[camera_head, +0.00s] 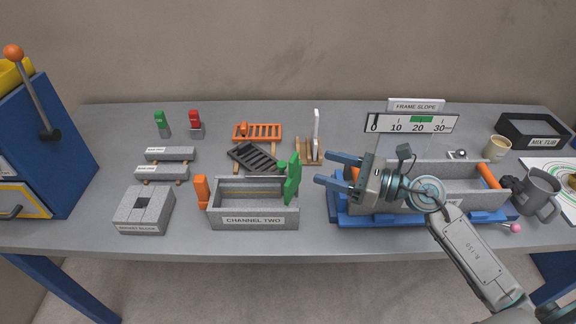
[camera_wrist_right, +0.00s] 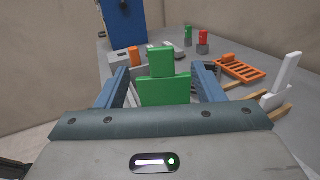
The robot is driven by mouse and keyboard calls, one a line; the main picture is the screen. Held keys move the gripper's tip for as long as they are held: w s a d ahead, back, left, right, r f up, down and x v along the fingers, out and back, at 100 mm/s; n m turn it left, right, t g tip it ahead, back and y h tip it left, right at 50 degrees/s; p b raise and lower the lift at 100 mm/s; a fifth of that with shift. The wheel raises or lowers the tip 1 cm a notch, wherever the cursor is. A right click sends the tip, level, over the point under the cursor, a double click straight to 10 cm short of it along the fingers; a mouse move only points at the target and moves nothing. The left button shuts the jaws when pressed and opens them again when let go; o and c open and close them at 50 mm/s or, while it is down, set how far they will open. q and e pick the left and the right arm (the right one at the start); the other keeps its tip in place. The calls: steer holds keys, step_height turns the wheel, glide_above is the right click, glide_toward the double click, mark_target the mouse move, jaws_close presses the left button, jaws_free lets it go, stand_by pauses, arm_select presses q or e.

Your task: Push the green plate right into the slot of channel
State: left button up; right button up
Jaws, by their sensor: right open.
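The green plate (camera_head: 293,180) stands upright at the right end of the grey box labelled CHANNEL TWO (camera_head: 253,221). It looks slightly tilted, and I cannot tell how deep it sits in the slot. My right gripper (camera_head: 330,170) is open and empty, to the right of the plate with its fingers pointing left towards it. A gap shows between fingertips and plate in the head view. In the right wrist view the green plate (camera_wrist_right: 165,85) appears between the two blue fingers (camera_wrist_right: 165,84). An orange plate (camera_head: 201,192) stands at the channel's left end. My left gripper is not in view.
A dark grate (camera_head: 254,157) and an orange grate (camera_head: 257,132) lie behind the channel. A wooden stand with a white upright (camera_head: 316,132) is behind the gripper. A long grey channel on a blue base (camera_head: 390,219) lies under my right arm. A grey block (camera_head: 143,211) stands left.

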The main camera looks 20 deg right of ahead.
mark_target(296, 160)
steer(key=p+x, duration=0.2)
steer(key=x, duration=0.3)
steer(key=shift+w+a, duration=0.2)
steer(key=shift+a, duration=0.05)
steer(key=shift+a+p, duration=0.1)
steer(key=shift+p, duration=0.3)
steer(key=shift+w+a+r+p, duration=0.15)
steer(key=shift+w+a+p, duration=0.15)
steer(key=shift+p, duration=0.05)
steer(key=p+x, duration=0.1)
steer(key=x, duration=0.2)
steer(key=shift+w+p, duration=0.1)
steer(key=shift+p, duration=0.3)
steer(key=shift+w+a+f, duration=0.25)
steer(key=shift+a+f, duration=0.05)
steer(key=shift+a, duration=0.15)
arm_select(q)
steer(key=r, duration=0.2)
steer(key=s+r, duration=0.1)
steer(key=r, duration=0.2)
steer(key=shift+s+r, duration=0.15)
